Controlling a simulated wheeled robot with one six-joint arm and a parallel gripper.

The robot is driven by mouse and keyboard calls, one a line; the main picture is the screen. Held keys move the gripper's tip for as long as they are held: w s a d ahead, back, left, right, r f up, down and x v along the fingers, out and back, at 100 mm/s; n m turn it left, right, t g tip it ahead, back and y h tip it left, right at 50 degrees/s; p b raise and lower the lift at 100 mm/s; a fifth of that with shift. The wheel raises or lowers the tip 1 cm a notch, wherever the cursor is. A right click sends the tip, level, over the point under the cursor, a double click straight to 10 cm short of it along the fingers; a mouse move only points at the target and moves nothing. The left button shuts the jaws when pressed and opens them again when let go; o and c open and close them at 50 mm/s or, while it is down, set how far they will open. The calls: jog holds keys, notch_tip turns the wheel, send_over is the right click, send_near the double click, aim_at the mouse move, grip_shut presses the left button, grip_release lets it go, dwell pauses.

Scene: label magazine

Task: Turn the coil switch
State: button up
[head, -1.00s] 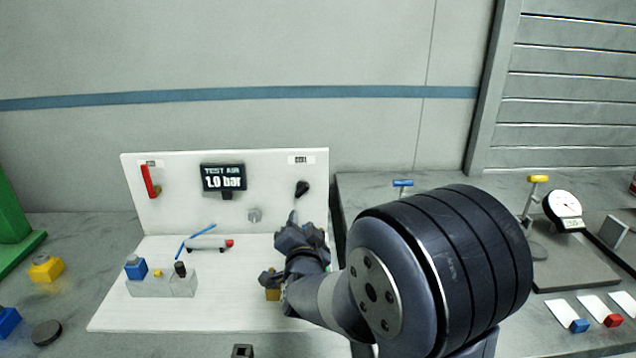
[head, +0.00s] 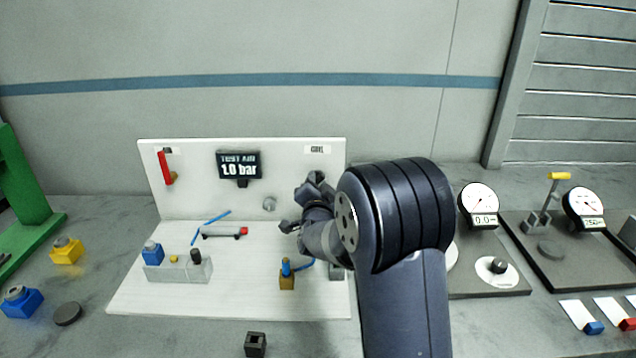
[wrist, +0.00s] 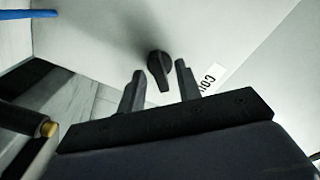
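The coil switch is a black knob (wrist: 158,68) on the white upright panel, seen in the wrist view beside its white label (wrist: 212,77). In the head view the label (head: 318,149) shows at the panel's upper right, and my arm mostly covers the knob below it. My gripper (wrist: 158,78) is open, with one finger on each side of the knob's pointer and visible gaps to both. It also shows in the head view (head: 300,208), in front of the panel's right part. Whether the fingertips reach past the knob's face is hard to tell.
The panel (head: 200,205) also carries a red lever (head: 165,167) and a "TEST AIR 1.0 bar" display (head: 239,166). A brass fitting with a blue top (head: 287,277) stands on the white base below my gripper. Gauges (head: 478,205) stand to the right.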

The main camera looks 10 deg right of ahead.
jog(key=shift+c, duration=0.5)
grip_shut()
jog(key=shift+n+b, duration=0.3)
jog(key=n+b, duration=0.1)
jog(key=n, duration=0.1)
jog(key=shift+n, duration=0.4)
jog(key=n, duration=0.5)
jog(key=shift+w+b, duration=0.1)
jog(key=shift+b, duration=0.2)
jog(key=shift+n, duration=0.4)
jog(key=shift+o, duration=0.5)
grip_release()
